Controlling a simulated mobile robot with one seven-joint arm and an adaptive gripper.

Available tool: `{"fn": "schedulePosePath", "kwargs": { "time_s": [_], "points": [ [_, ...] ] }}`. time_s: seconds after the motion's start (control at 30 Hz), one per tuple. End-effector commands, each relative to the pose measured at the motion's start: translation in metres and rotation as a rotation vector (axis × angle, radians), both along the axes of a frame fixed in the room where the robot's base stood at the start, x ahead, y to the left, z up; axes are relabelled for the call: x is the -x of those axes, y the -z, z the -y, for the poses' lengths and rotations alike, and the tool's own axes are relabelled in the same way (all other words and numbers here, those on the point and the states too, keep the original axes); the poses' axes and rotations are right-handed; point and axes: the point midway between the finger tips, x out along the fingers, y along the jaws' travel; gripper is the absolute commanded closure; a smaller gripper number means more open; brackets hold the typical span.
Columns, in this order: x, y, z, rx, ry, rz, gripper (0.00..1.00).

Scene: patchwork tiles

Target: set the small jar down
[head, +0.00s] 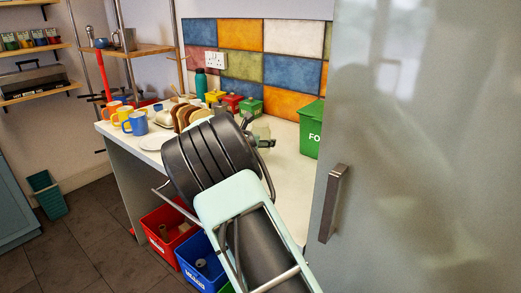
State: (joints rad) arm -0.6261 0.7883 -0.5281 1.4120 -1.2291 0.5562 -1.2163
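My gripper (265,142) is over the white counter (286,170), mostly hidden behind my own dark and pale green arm links. Its fingers are too small and covered to show whether they are open or shut, or whether they hold anything. I cannot make out a small jar at the gripper. Small lidded containers in yellow (214,97), red (232,102) and green (250,106) stand in a row at the back of the counter, beyond the gripper. Small jars (24,40) also stand on the wall shelf at far left.
Mugs (135,123), a plate (154,142) and a toast rack (192,115) fill the counter's left part. A green food bin (312,129) stands at right, beside a large grey door (420,150). Red (153,236) and blue (191,274) bins are below.

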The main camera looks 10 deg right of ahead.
Motion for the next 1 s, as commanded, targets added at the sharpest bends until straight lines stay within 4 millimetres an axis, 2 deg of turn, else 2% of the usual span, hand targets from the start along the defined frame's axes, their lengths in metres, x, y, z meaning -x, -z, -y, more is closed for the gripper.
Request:
{"fn": "schedulePosePath", "kwargs": {
  "time_s": [0.2,0.6,0.63,0.7,0.8,1.0],
  "points": [
    [-0.002,0.031,-0.001,0.001,-0.001,0.001,0.79],
    [-0.002,0.037,0.0,-0.001,-0.001,0.002,0.79],
    [-0.002,0.037,0.0,-0.001,-0.001,0.001,0.48],
    [-0.002,0.036,0.0,-0.001,-0.001,0.001,0.4],
    [-0.002,0.036,0.0,-0.001,-0.001,0.001,0.33],
    [-0.002,0.036,0.0,-0.001,-0.001,0.001,0.33]
  ]
}}
